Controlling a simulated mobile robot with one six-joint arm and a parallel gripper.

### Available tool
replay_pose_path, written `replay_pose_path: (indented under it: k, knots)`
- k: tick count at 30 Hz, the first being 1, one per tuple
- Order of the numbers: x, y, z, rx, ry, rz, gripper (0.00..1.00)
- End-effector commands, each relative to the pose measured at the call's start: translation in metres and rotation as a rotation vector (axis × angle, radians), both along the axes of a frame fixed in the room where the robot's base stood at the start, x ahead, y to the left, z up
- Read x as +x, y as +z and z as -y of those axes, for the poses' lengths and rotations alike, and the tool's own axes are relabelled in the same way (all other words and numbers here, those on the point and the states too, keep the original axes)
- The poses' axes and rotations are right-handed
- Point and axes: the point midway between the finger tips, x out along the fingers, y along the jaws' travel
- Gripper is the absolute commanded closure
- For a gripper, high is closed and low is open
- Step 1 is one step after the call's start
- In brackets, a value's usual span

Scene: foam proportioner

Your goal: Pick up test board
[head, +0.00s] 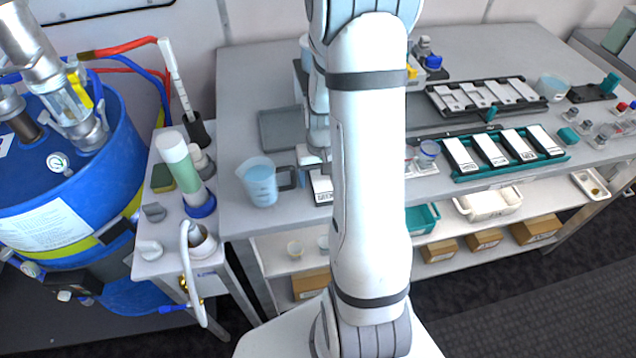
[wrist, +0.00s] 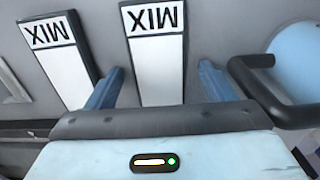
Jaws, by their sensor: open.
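In the wrist view, a white board marked MIX (wrist: 157,65) lies flat on the grey bench between the two blue fingers of my gripper (wrist: 160,70). The fingers are open, one on each side, with a visible gap to the board. A second MIX board (wrist: 57,55) lies to its left, outside the fingers. In the head view, part of one white board (head: 321,186) shows below my gripper (head: 312,164). My arm hides the rest of that spot. Other white boards stand in a teal rack (head: 512,168); I cannot tell which board is the test board.
A measuring jug (head: 262,182) with blue liquid stands just left of my gripper; its dark handle (wrist: 265,92) is close to the right finger in the wrist view. A black rack (head: 486,96) with light pieces sits at the back right. The bench's front left corner is clear.

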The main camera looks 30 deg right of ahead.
Motion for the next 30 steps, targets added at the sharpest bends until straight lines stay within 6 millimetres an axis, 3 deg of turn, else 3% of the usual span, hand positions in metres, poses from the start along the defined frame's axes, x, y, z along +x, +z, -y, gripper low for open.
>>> replay_pose_path:
  k: [18,26,30]
  knots:
    - [0.000,0.000,0.001,0.000,-0.001,0.000,0.72]
    - [0.000,0.003,0.001,-0.001,-0.002,0.002,0.73]
    - [0.001,0.017,0.001,-0.001,-0.002,0.005,0.73]
